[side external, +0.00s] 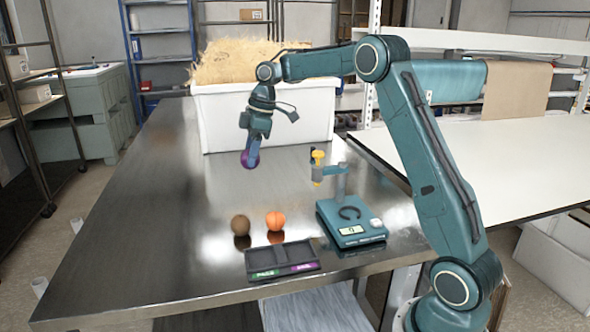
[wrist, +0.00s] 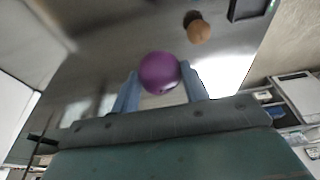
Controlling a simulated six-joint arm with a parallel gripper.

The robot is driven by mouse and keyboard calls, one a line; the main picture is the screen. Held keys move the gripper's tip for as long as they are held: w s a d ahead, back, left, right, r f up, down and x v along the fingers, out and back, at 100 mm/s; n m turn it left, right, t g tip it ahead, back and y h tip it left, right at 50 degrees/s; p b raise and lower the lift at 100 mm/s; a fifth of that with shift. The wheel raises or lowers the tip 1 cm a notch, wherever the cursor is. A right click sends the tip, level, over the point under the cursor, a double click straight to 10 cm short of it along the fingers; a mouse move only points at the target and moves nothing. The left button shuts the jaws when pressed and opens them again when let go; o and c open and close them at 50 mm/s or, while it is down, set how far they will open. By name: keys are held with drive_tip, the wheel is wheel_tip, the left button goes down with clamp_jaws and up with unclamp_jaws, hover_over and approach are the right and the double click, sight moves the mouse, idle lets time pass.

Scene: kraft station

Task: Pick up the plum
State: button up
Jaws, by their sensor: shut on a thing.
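The plum (side external: 250,158) is a round purple fruit at the tip of my gripper (side external: 251,151) in the side external view, toward the back of the metal table. In the wrist view the plum (wrist: 160,72) sits between the two blue fingers of my gripper (wrist: 160,85), with a finger against each side. My gripper is shut on it. The plum appears to be held above the tabletop, but the exact gap is hard to tell.
A brown round fruit (side external: 241,226) and an orange (side external: 275,221) stand at the front of the metal table (side external: 150,215). A dark two-part tray (side external: 282,261) and a teal scale-like device (side external: 350,232) are near them. A white bin (side external: 300,115) of straw stands behind my gripper. The table's left side is clear.

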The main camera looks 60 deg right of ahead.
sight(246, 151)
wheel_tip(246, 151, up, 5)
drive_tip(key=shift+f, duration=0.15)
drive_tip(key=shift+r, duration=0.5)
drive_tip(key=shift+r, duration=0.1)
drive_tip(key=shift+s, duration=0.15)
idle(0.5)
drive_tip(key=shift+s+d+f, duration=0.25)
drive_tip(key=shift+s+d, duration=0.05)
drive_tip(key=shift+s, duration=0.3)
drive_tip(key=s+d+f+n, duration=0.1)
drive_tip(key=s+f, duration=0.3)
drive_tip(key=s, duration=0.5)
drive_tip(key=s+d+f+n, duration=0.1)
drive_tip(key=s+f+n, duration=0.15)
drive_tip(key=s, duration=0.55)
drive_tip(key=s+d+f+m, duration=0.3)
drive_tip(key=s+d, duration=0.3)
drive_tip(key=shift+s+d, duration=0.2)
drive_tip(key=shift+s, duration=0.1)
drive_tip(key=shift+f+m, duration=0.15)
drive_tip(key=shift+m, duration=0.1)
